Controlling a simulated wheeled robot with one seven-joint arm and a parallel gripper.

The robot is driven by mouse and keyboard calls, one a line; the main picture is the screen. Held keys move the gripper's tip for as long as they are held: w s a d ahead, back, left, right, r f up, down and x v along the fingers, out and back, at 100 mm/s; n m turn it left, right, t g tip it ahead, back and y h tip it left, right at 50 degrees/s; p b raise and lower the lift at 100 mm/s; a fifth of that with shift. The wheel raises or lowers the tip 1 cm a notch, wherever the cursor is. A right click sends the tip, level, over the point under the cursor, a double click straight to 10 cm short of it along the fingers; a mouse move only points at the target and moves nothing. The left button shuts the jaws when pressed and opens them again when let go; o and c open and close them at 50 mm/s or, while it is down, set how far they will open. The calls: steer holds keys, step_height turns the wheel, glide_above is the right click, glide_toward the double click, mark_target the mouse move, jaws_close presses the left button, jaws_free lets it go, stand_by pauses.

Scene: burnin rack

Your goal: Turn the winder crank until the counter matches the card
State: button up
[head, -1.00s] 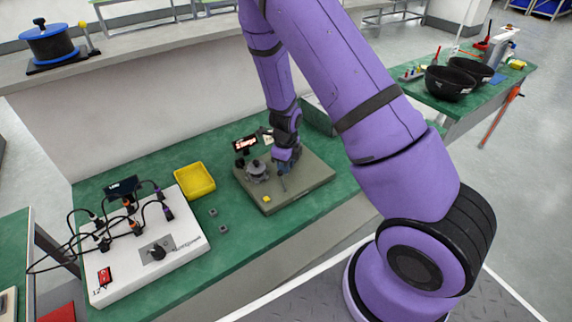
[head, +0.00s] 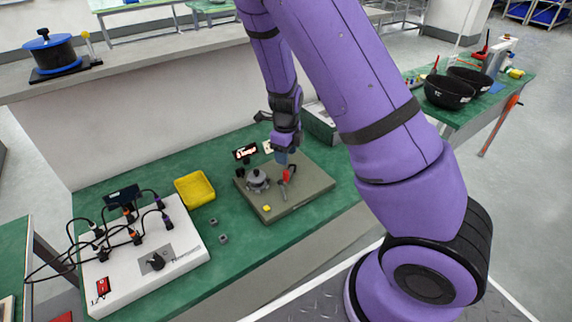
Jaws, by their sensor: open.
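The winder stands on a grey-green base plate (head: 312,189) on the bench. Its round grey metal body (head: 257,180) is at the plate's left side. The crank (head: 283,191) is to the right of it, and a red part (head: 287,174) shows at the crank. The lit counter display (head: 245,153) stands at the back of the plate, its digits too small to read. A pale card (head: 268,146) is beside it, its writing unreadable. My gripper (head: 282,159) points down just above and behind the red part. It is open and appears empty; its fingertips are small here.
A yellow tray (head: 194,190) and small grey blocks (head: 213,222) lie left of the winder. A white panel (head: 150,262) with cables and a knob fills the bench's left end. A grey box (head: 320,122) stands behind my wrist. A small yellow piece (head: 267,208) lies on the plate's front.

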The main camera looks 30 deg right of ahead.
steer(key=shift+r, duration=1.1)
steer(key=s+a+r+n+t+y, duration=0.15)
steer(key=s+r+n, duration=0.25)
steer(key=r+n, duration=0.45)
steer(key=s+a+r+n+y, duration=0.25)
steer(key=s+r+n, duration=0.3)
steer(key=r, duration=0.65)
steer(key=s+r+n+t+h, duration=0.2)
steer(key=s+r+n, duration=0.4)
steer(key=s+n, duration=0.1)
steer(key=s+d+r+n+t+h, duration=0.1)
steer(key=s+r+n+h, duration=0.1)
steer(key=s+r+n, duration=0.4)
steer(key=s+n, duration=0.2)
steer(key=s, duration=0.2)
steer(key=shift+t, duration=0.35)
